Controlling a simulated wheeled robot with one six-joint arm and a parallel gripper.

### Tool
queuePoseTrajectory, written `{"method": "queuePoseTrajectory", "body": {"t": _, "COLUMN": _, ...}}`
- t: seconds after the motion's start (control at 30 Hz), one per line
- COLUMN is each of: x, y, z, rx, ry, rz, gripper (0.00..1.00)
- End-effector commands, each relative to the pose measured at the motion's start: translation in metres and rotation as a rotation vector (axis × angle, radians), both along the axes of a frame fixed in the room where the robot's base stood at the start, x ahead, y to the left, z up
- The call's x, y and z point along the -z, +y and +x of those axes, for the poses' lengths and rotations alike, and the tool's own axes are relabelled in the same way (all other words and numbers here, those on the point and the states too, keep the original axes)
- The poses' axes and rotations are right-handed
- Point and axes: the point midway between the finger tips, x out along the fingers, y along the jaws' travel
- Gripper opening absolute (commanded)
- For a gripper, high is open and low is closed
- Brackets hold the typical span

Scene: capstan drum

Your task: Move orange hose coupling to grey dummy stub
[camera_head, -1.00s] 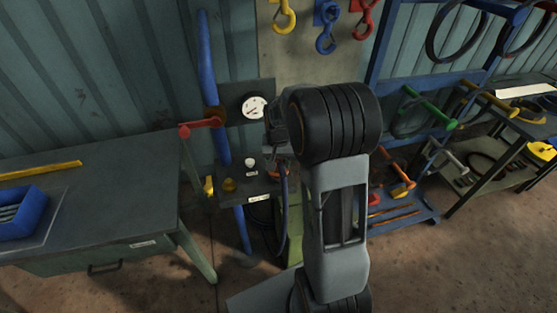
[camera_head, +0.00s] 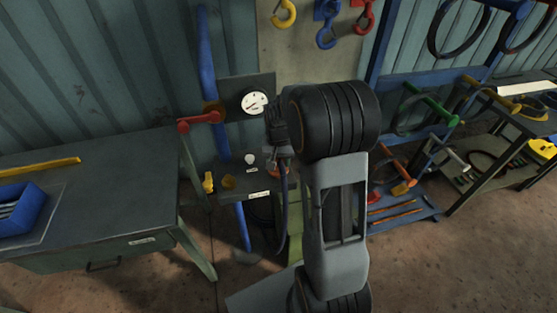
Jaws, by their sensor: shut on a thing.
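The orange hose coupling (camera_head: 273,170) shows as a small orange patch just under my gripper (camera_head: 280,158), at the right end of a dark shelf. My gripper is shut on it, though the fingertips are small and partly hidden by the wrist. A dark hose (camera_head: 283,205) hangs down below the coupling. A pale grey, round-topped stub (camera_head: 250,158), which looks like the grey dummy stub, stands on the shelf a little left of the coupling. I cannot tell whether the coupling touches the shelf.
The dark shelf (camera_head: 241,190) also bears a brass fitting (camera_head: 228,183). A pressure gauge (camera_head: 254,103) is on a panel above, and a red-handled valve (camera_head: 199,121) is at its left. A workbench (camera_head: 95,185) stands left; a blue rack (camera_head: 405,80) stands right.

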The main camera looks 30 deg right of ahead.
Motion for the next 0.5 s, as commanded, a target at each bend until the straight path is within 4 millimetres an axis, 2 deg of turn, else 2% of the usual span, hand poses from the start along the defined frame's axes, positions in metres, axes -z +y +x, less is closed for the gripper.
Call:
{"method": "queuePoseTrajectory", "body": {"t": 0.27, "x": 0.0074, "y": 0.0, "z": 0.0001, "rx": 0.0, "ry": 0.0, "rz": 0.0, "gripper": 0.19}}
{"method": "queuePoseTrajectory", "body": {"t": 0.3, "x": 0.0068, "y": 0.0, "z": 0.0001, "rx": 0.0, "ry": 0.0, "rz": 0.0, "gripper": 0.51}}
{"method": "queuePoseTrajectory", "body": {"t": 0.5, "x": 0.0065, "y": 0.0, "z": 0.0, "rx": 0.0, "ry": 0.0, "rz": 0.0, "gripper": 0.71}}
